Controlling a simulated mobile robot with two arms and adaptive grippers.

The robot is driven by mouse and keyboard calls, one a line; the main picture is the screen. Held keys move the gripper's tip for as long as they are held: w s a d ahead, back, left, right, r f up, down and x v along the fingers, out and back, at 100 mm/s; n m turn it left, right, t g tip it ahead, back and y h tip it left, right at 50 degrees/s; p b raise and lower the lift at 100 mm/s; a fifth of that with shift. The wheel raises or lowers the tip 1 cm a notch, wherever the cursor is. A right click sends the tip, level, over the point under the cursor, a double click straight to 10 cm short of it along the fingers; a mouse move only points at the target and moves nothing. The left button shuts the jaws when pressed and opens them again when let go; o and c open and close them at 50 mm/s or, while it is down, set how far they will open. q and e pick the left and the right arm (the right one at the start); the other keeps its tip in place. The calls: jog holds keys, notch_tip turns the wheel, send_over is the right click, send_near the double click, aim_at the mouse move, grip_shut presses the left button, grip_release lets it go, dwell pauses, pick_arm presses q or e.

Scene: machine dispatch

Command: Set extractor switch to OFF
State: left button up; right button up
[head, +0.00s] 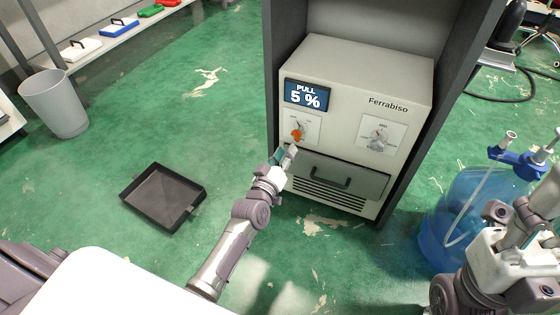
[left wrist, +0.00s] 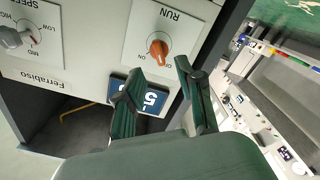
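The extractor, a pale box labelled Ferrabiso (head: 362,75), stands in a dark frame. Its orange RUN switch (head: 298,133) is on a white plate at the front left, below the display. In the left wrist view the orange switch (left wrist: 158,48) shows just beyond my fingertips; I cannot tell for sure which mark it points to. My left gripper (head: 290,152) is just below the switch in the head view. In the left wrist view its two green fingers (left wrist: 152,80) are apart with nothing between them, and they do not visibly touch the switch. My right gripper cannot be made out.
A grey SPEED knob (head: 377,138) is to the right. A drawer with a handle (head: 332,178) lies below the switches. A black tray (head: 163,196) is on the floor, and a blue bottle (head: 450,220) stands right.

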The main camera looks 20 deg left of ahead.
pick_arm(q)
jog(key=s, duration=0.3)
jog(key=shift+s, duration=0.35)
jog(key=shift+a, duration=0.1)
